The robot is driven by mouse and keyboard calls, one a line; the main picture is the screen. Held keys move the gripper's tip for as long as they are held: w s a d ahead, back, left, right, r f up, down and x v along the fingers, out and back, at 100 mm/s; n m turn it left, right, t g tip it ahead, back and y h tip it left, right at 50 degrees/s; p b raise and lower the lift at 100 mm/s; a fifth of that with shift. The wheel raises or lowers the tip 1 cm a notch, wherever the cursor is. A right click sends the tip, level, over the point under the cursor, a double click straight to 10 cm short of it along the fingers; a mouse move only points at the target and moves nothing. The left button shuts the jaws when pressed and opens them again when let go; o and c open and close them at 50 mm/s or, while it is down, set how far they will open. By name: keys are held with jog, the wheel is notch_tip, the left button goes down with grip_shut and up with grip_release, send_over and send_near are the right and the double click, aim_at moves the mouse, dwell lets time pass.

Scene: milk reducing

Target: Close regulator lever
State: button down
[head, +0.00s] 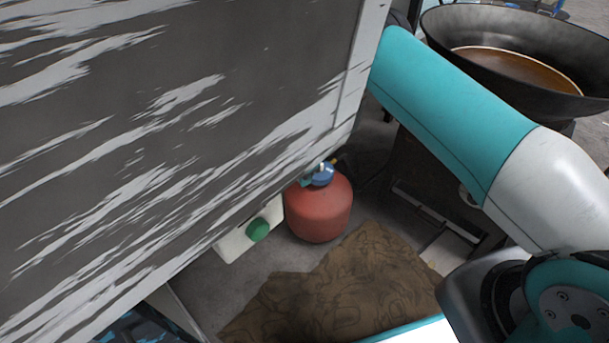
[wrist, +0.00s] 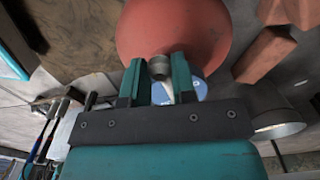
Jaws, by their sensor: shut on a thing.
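The red gas cylinder (head: 318,210) stands on the floor beside the grey streaked panel in the head view. Its blue regulator (head: 323,178) sits on top. In the wrist view the red cylinder (wrist: 175,28) fills the top middle. My gripper (wrist: 159,74) has its two teal fingers on either side of the regulator, at the cylinder's top. It is shut on the regulator. A grey round fitting shows between the fingertips, with part of the blue regulator (wrist: 193,92) behind the right finger. The lever is mostly hidden, and its angle cannot be told.
The large streaked panel (head: 170,110) blocks the left side. A white box with a green knob (head: 258,229) is left of the cylinder. A brown cloth (head: 345,285) lies in front. A wide dark pan (head: 515,60) stands at the upper right, behind my arm.

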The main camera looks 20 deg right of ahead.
dwell(0.4)
jog(key=c, duration=0.9)
grip_release()
jog(key=shift+r, duration=0.1)
notch_tip(320, 180, up, 18)
jog(key=p, duration=0.5)
jog(key=shift+f+p, duration=0.25)
jog(key=shift+p, duration=0.1)
